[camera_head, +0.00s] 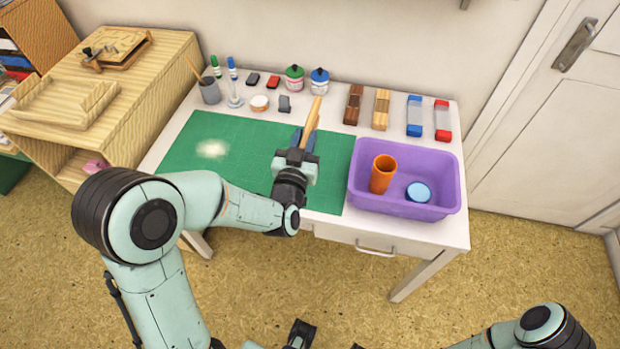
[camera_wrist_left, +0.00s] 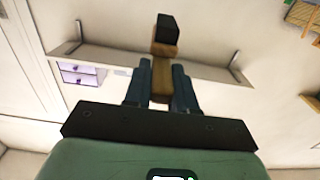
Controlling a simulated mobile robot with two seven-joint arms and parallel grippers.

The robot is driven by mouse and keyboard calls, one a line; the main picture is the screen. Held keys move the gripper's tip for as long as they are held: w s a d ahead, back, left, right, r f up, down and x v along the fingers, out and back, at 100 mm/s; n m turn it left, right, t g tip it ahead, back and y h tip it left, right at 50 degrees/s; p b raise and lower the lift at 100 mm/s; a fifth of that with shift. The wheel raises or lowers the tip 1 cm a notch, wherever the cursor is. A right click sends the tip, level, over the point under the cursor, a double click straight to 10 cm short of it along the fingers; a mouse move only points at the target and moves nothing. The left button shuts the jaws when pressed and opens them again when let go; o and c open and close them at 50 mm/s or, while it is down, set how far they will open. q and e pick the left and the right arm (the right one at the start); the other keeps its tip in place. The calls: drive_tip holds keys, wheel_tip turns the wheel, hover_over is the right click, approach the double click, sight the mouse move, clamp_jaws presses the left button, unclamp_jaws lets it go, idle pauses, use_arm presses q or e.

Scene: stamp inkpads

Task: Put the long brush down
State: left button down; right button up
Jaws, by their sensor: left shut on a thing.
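My left gripper (camera_head: 305,142) is shut on the long brush (camera_head: 312,115), above the green mat (camera_head: 240,140) near its right part. The brush is a light wooden piece that sticks out beyond the fingertips toward the back of the table. In the left wrist view the brush (camera_wrist_left: 164,45) stands up between the two dark blue fingers (camera_wrist_left: 160,85) and has a black block at its far end. I cannot tell its exact height above the mat.
A purple bin (camera_head: 440,208) with an orange cup (camera_head: 382,174) and a blue-lidded round tin (camera_head: 418,192) stands right of the mat. Inkpads, stamps, jars and a grey pen cup (camera_head: 210,91) line the back. The mat's left part is clear except for a pale patch.

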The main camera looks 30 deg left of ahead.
use_arm(q)
wheel_tip(320, 180, down, 13)
drive_tip(key=shift+f+b, duration=0.1)
drive_tip(key=shift+b, duration=1)
drive_tip(key=shift+f+b, duration=0.35)
drive_tip(key=shift+f, duration=1.95)
drive_tip(key=shift+f, duration=0.2)
drive_tip(key=c, duration=0.9)
unclamp_jaws()
drive_tip(key=shift+c, duration=0.2)
